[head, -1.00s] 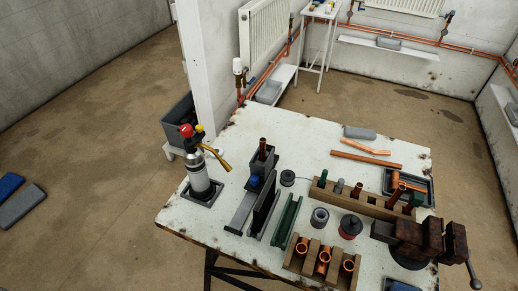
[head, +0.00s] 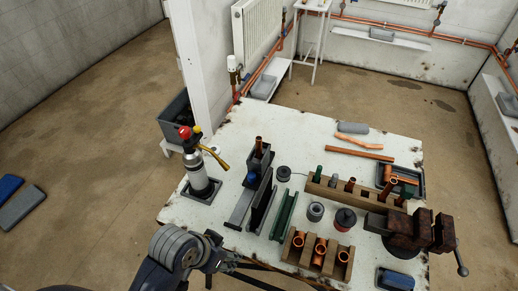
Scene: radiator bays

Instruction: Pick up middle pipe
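Three short copper pipes stand in a wooden block (head: 307,262) at the near edge of the white table. The middle pipe (head: 320,249) sits between the left pipe (head: 298,239) and the right pipe (head: 343,257). My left gripper (head: 228,261) is low in the head view, off the table's near left edge. It is left of the wooden block and apart from the pipes. Its fingers are dark and small, and I cannot tell if they are open. My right gripper is not in view.
A green channel (head: 284,215) and grey channels stand left of the block. A gas torch (head: 194,165) stands at the table's left.

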